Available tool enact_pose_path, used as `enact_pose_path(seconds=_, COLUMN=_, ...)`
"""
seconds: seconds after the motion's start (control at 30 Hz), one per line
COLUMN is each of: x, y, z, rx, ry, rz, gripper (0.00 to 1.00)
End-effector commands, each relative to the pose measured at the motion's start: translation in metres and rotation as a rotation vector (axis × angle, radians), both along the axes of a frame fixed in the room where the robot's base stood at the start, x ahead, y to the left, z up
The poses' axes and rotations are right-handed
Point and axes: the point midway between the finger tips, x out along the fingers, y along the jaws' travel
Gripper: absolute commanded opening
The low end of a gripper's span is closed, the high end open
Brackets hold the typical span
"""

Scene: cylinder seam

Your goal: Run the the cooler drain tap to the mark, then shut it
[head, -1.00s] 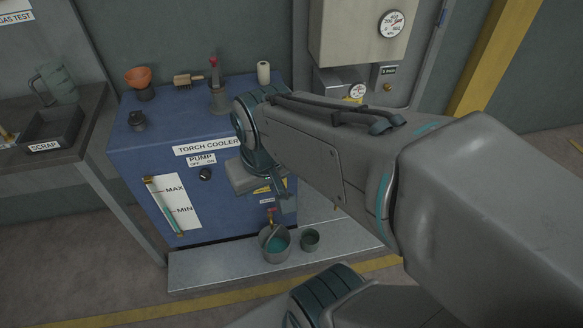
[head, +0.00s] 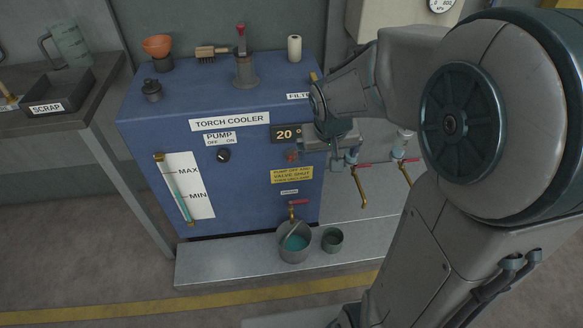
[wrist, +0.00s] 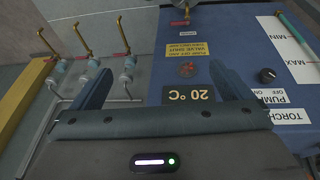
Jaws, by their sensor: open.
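The drain tap (head: 298,203), with a red handle and brass spout, is low on the front of the blue torch cooler (head: 250,165). Its red lever points to the right. A grey bucket (head: 294,255) with teal liquid stands under it. The sight gauge (head: 185,190) has MAX and MIN marks; teal shows in the lower part of its tube, exact level hard to read. My gripper (head: 345,165) is open and empty, above and right of the tap, apart from it. In the wrist view the tap (wrist: 180,23) is beyond my open fingers (wrist: 165,82).
A small grey cup (head: 332,240) stands right of the bucket on the step (head: 225,265). Several yellow pipes with red-handled valves (head: 361,185) are right of the cooler. The pump knob (head: 223,155) and a 20 °C display (head: 286,134) are on the front. A scrap tray (head: 60,92) is left.

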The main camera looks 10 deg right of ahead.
Motion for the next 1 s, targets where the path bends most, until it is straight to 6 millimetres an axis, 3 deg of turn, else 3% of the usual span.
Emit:
enact_pose_path(seconds=0.03, x=0.016, y=0.0, z=-0.043, rx=-0.002, ry=0.001, rz=0.003, gripper=0.99)
enact_pose_path(seconds=0.3, x=0.091, y=0.007, z=-0.182, rx=0.018, ry=-0.037, rz=0.024, gripper=0.99)
enact_pose_path(seconds=0.5, x=0.132, y=0.015, z=-0.277, rx=0.057, ry=-0.06, rz=0.039, gripper=0.99)
enact_pose_path(seconds=0.6, x=0.144, y=0.019, z=-0.31, rx=0.076, ry=-0.07, rz=0.043, gripper=0.99)
enact_pose_path(seconds=0.7, x=0.152, y=0.022, z=-0.33, rx=0.088, ry=-0.075, rz=0.047, gripper=0.99)
enact_pose_path(seconds=1.0, x=0.164, y=0.024, z=-0.361, rx=0.097, ry=-0.078, rz=0.049, gripper=0.99)
